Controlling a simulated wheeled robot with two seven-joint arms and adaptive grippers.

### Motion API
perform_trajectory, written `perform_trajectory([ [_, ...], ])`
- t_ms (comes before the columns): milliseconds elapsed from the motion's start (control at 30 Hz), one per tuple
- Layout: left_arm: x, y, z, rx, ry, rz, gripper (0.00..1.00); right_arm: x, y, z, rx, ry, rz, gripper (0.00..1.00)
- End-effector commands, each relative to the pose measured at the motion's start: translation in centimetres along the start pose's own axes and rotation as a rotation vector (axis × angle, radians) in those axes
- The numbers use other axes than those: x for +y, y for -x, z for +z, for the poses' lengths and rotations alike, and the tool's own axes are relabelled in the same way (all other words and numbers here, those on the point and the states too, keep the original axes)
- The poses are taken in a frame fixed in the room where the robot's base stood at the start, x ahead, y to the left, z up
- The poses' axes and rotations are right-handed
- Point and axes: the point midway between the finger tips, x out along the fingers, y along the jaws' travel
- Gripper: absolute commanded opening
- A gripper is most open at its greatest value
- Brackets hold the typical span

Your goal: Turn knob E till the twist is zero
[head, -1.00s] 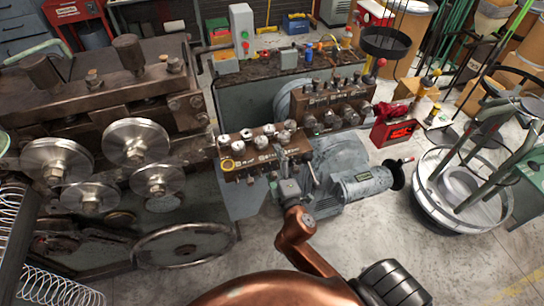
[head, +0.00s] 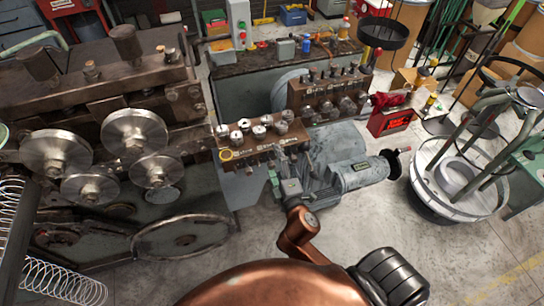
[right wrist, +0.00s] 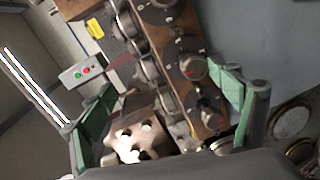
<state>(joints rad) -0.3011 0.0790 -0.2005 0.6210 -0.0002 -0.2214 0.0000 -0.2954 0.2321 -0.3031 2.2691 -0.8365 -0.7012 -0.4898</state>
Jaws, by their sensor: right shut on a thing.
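A brown control block (head: 240,166) with several round metal knobs on top (head: 259,131) stands at the middle of the head view. Its small lettering is too blurred to single out knob E. My right gripper (head: 284,176) is at the block's front face, shut on a small part that the fingers hide. In the right wrist view, the green fingers (right wrist: 165,112) stand on either side of the block's knobs. A red box with a lit red display (head: 397,120) stands behind right; its digits are unreadable. My left gripper is not in view.
Large metal rollers (head: 135,131) and a handwheel (head: 187,238) are at the left. A second knob block (head: 325,92) stands behind the first. Open floor (head: 455,255) is at the front right.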

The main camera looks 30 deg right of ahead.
Motion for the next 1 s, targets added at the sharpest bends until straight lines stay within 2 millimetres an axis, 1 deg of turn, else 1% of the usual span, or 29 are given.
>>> perform_trajectory([
  [33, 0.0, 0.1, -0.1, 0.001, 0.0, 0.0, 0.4, 2.3, 0.7, -0.4, 0.009, 0.004, 0.047, 0.64],
  [100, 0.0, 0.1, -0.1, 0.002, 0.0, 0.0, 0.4, 2.3, 1.1, -0.4, 0.011, 0.004, 0.046, 0.61],
  [133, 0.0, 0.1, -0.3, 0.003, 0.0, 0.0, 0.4, 2.2, 1.3, -0.5, 0.012, 0.004, 0.046, 0.52],
  [167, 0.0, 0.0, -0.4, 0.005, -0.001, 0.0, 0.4, 2.1, 1.5, -0.5, 0.012, 0.004, 0.045, 0.39],
  [200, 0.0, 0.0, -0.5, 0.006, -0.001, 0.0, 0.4, 1.9, 1.8, -0.4, 0.011, 0.004, 0.042, 0.29],
  [400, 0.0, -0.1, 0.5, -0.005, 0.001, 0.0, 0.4, 1.4, 3.0, -0.5, 0.011, 0.002, 0.033, 0.29],
  [600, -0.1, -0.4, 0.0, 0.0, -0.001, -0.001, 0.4, 1.0, 4.4, -0.4, 0.01, 0.001, 0.029, 0.29],
  [800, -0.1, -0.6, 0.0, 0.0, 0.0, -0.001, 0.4, 0.9, 5.6, -0.2, 0.008, 0.002, 0.029, 0.29],
  [1000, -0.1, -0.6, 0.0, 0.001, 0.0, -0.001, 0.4, 0.9, 6.1, -0.3, 0.008, 0.001, 0.029, 0.29],
])
